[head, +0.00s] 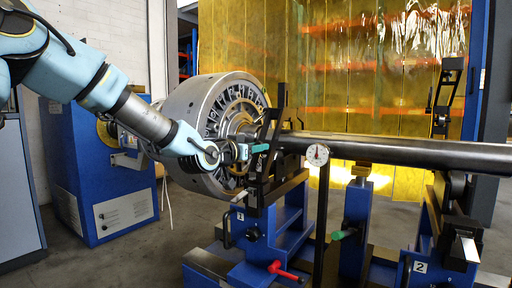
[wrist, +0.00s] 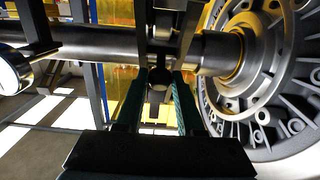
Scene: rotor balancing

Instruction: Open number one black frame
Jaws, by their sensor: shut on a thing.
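The number one black frame (head: 279,118) stands at the left end of the grey shaft (head: 390,151), on a blue stand marked 1. Its dark bars also cross the shaft at the top of the wrist view (wrist: 165,30). My gripper (head: 260,148) reaches in from the left, beside the frame. In the wrist view its two green fingers (wrist: 159,95) are shut on a small dark round part of the frame (wrist: 159,77). The exact contact is dark and partly hidden. I cannot tell from the head view how far the frame is open.
A large silver rotor (head: 216,120) sits just behind and left of my gripper. A dial gauge (head: 317,155) stands close to the right of the frame. A red handle (head: 286,270) sticks out low in front. A second black frame (head: 447,95) stands raised at the right, above stand 2.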

